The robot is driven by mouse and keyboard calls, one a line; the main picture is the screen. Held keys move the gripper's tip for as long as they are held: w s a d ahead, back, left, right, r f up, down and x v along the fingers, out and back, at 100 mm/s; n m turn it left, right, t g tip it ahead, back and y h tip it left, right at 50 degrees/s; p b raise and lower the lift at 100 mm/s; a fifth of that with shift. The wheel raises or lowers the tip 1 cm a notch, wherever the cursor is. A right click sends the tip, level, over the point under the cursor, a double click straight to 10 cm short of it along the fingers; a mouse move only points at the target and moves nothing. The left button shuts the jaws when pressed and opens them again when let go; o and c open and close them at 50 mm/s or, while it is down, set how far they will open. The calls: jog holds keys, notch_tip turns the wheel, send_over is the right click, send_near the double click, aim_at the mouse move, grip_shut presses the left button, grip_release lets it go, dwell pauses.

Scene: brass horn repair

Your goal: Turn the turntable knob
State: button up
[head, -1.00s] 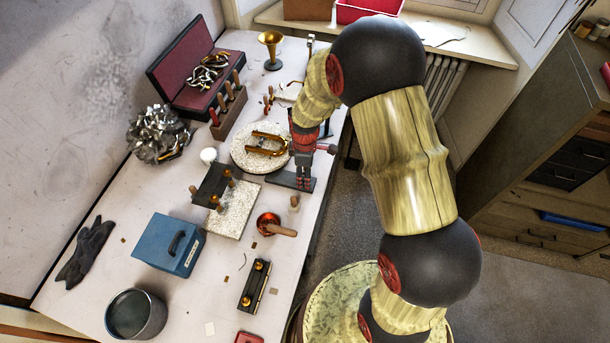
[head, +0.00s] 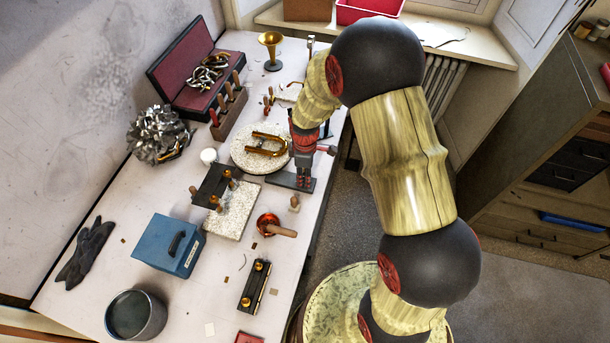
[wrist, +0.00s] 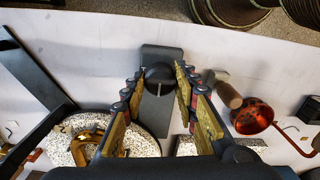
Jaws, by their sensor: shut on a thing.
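The turntable (head: 239,162) is a pale speckled disc with a U-shaped brass tube (head: 268,139) lying on it. It also shows at the lower left of the wrist view (wrist: 146,146). The knob (wrist: 159,74) is dark and round with a pale line across its top, and stands on a grey plate (wrist: 160,53) beside the disc. My gripper (wrist: 160,80) points down over the plate and is shut on the knob, with a finger pad on each side. In the head view my gripper (head: 303,176) hides the knob.
A black stand (head: 212,186) on a speckled slab and a red pan (head: 267,224) with a wooden handle stand nearer. A wooden tool rack (head: 229,112) and a brass bell (head: 271,46) stand behind. The bench's right edge runs close beside the plate.

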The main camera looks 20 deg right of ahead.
jog(key=shift+m, duration=0.3)
jog(key=shift+c, duration=0.6)
jog(key=m, duration=0.3)
jog(key=shift+m+p, duration=0.3)
jog(key=shift+p, duration=0.1)
jog(key=m, duration=0.4)
jog(key=shift+m+p, duration=0.3)
jog(key=m, duration=0.4)
jog(key=shift+m, duration=0.3)
jog(key=shift+m+p, duration=0.4)
jog(key=shift+m, duration=1.8)
jog(key=shift+w, duration=0.1)
jog(key=o, duration=1.1)
jog(key=shift+c, duration=0.2)
jog(key=shift+o, duration=0.5)
